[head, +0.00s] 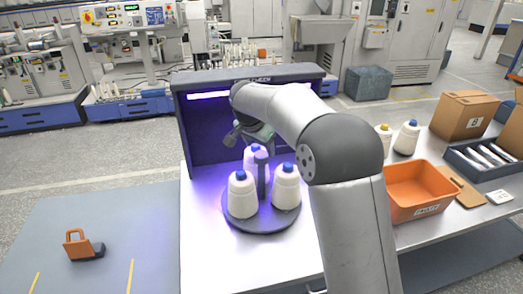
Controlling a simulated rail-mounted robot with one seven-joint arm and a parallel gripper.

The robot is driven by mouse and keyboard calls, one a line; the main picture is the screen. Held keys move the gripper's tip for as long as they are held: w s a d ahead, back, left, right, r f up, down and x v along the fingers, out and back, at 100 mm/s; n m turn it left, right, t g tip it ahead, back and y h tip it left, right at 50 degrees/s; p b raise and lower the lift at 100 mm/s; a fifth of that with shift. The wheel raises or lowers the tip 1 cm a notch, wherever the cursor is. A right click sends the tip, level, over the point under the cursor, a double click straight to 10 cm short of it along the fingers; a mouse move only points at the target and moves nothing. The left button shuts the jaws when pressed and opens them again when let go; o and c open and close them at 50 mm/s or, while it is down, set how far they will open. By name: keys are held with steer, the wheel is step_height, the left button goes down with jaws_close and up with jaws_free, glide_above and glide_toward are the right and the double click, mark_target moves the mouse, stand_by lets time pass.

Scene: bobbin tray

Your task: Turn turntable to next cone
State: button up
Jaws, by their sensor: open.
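A dark round turntable (262,223) stands on the white table under a purple light. It carries white yarn cones with blue tips: one at the front left (242,197), one at the right (285,188) and one at the back (249,160). A grey upright post (263,180) stands between the cones. My gripper (247,139) is open and hangs above the back of the turntable, near the back cone. My arm partly hides it, and I cannot tell whether it touches anything.
A dark inspection booth (190,135) stands behind the turntable. To the right are an orange bin (420,205), two more cones (406,138), cardboard boxes (463,115) and a dark tray (480,172). The white tabletop (230,262) in front of the turntable is clear.

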mark_target(262, 154)
steer(key=shift+p+x, duration=0.35)
steer(key=shift+x, duration=1.8)
steer(key=c, duration=1.4)
